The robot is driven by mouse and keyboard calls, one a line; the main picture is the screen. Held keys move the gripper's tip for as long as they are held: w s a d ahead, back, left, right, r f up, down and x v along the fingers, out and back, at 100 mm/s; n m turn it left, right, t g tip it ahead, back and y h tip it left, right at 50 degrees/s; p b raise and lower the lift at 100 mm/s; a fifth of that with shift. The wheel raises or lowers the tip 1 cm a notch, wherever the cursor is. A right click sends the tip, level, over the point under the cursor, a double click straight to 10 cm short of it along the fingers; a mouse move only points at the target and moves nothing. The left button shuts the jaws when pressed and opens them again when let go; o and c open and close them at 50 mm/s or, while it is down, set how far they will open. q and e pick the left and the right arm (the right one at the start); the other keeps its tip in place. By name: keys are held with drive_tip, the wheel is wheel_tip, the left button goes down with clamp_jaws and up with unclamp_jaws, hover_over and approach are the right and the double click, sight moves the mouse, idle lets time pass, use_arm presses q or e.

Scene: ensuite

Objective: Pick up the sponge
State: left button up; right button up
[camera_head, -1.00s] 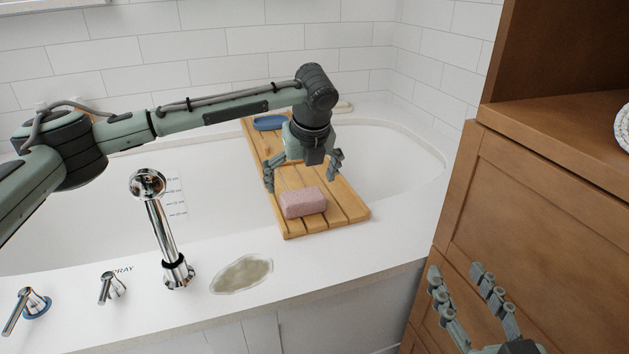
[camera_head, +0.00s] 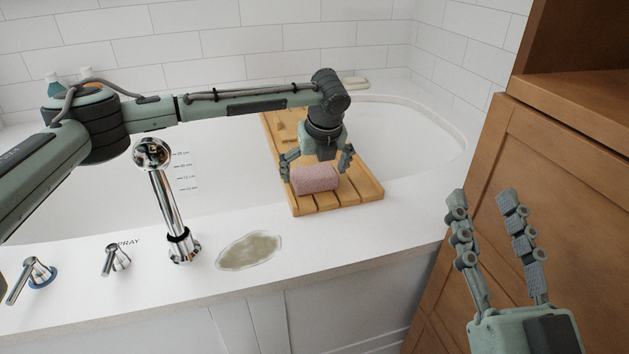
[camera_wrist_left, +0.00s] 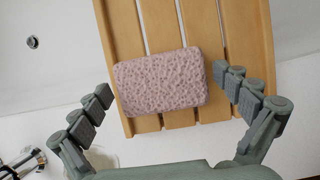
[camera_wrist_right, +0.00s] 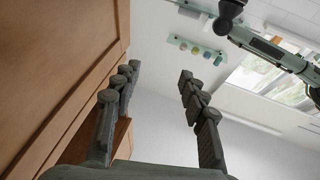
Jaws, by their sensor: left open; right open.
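The pink sponge (camera_head: 315,180) lies on the front part of the wooden bath board (camera_head: 362,194). My left gripper (camera_head: 318,168) is open over it, with one finger on each side. My right gripper (camera_head: 490,195) is open and empty in front of the wooden cabinet. The right wrist view shows its spread fingers (camera_wrist_right: 158,78) with nothing between them.
The white bathtub (camera_head: 230,150) lies under the board. A chrome spout (camera_head: 165,205) and two handles stand on the front ledge, beside a greenish-brown patch (camera_head: 249,251). The wooden cabinet (camera_head: 545,170) stands close on the right.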

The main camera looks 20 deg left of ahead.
sight(315, 171)
use_arm(q)
drive_tip(key=c, duration=0.8)
drive_tip(key=shift+r, duration=0.3)
wheel_tip(315, 171, up, 9)
drive_tip(key=shift+r+p, duration=0.1)
drive_tip(key=shift+p, duration=0.95)
drive_tip(key=shift+r, duration=0.15)
use_arm(e)
wheel_tip(315, 171, down, 9)
drive_tip(key=w+d+g+h, duration=0.2)
drive_tip(key=g, duration=0.2)
drive_tip(key=shift+w+d+g+h, duration=0.2)
drive_tip(key=shift+g+h, duration=0.1)
drive_tip(key=shift+h, duration=0.1)
